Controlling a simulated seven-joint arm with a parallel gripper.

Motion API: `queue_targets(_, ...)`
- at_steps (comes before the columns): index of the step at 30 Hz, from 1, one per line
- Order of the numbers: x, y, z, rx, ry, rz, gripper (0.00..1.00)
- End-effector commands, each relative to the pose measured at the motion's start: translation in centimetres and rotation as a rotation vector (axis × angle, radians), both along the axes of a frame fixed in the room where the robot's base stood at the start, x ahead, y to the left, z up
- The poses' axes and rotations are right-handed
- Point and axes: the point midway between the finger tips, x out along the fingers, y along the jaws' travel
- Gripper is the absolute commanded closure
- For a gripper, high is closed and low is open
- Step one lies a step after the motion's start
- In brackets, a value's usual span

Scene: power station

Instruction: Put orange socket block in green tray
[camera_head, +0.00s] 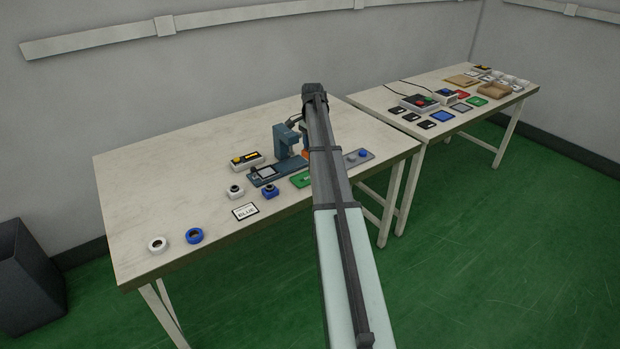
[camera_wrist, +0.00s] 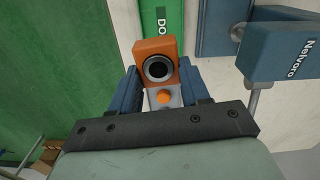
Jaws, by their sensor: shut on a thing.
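The orange socket block (camera_wrist: 150,48), with a dark round socket in a pale ring, is between the two blue fingers of my gripper (camera_wrist: 160,82) in the wrist view. My gripper is shut on it. In the head view a sliver of orange (camera_head: 304,154) shows at the edge of my arm, which hides most of the gripper. The green tray (camera_head: 300,181) lies on the near table, partly behind my arm. In the wrist view the green tray (camera_wrist: 171,18) shows beyond the block, with white lettering partly visible. The block's height above the table is unclear.
A blue machine (camera_head: 286,141) stands close by; it also shows in the wrist view (camera_wrist: 280,45) at the right. Blue and white rings and a "BLUE" card (camera_head: 245,211) lie at the left front.

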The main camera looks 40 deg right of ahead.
Motion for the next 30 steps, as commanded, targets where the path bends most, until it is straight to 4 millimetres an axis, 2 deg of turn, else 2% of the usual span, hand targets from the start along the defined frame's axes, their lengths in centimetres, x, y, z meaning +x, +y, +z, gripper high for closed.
queue_targets(8,0.5,-0.4,-0.5,0.0,-0.001,-0.108,0.9)
queue_targets(18,0.4,-0.4,-5.3,0.0,0.001,-0.109,0.9)
queue_targets(26,0.4,-0.4,-7.4,0.0,0.0,-0.108,0.9)
queue_targets(30,0.5,-0.4,-9.2,0.0,0.0,-0.107,0.9)
